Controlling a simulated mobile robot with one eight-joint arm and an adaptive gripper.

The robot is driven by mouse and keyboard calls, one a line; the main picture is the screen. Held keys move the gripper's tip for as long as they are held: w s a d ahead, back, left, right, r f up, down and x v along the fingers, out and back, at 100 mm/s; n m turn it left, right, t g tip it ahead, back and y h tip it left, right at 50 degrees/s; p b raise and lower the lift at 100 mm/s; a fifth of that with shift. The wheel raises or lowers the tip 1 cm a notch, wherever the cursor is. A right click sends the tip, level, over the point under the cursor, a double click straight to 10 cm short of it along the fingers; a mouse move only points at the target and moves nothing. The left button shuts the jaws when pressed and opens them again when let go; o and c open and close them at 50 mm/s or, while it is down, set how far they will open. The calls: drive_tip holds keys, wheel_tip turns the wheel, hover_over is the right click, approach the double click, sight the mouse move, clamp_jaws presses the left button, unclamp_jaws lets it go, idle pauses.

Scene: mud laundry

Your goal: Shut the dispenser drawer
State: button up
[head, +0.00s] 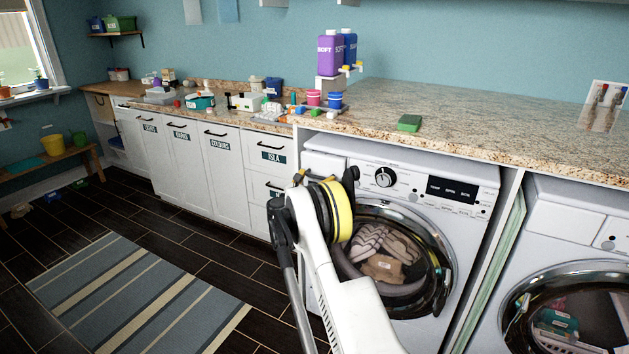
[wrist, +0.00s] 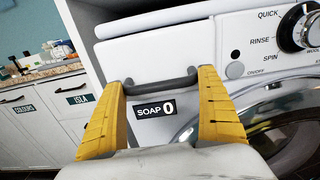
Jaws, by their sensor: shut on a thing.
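The dispenser drawer (wrist: 155,58) is the white front marked SOAP at the upper left of the left washing machine (head: 470,215). It also shows in the head view (head: 324,163), partly hidden behind my gripper. Its front seems to stand somewhat out from the machine's face. A dark grey bar handle (wrist: 160,82) runs across the drawer front. My gripper (wrist: 161,80) has one yellow finger at each end of this handle and is shut on it. In the head view my gripper (head: 338,190) hides the handle and the drawer's lower part.
The left machine's round door (head: 440,265) is just below right of my gripper. White cabinets (head: 225,165) stand left.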

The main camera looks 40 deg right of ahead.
drive_tip(key=x, duration=0.2)
drive_tip(key=shift+d, duration=0.35)
drive_tip(key=shift+r, duration=0.1)
drive_tip(key=o, duration=1.2)
drive_tip(key=shift+d, duration=0.2)
approach(321, 174)
drive_tip(key=v, duration=0.3)
drive_tip(key=shift+s+d+r, duration=0.15)
drive_tip(key=shift+r, duration=0.15)
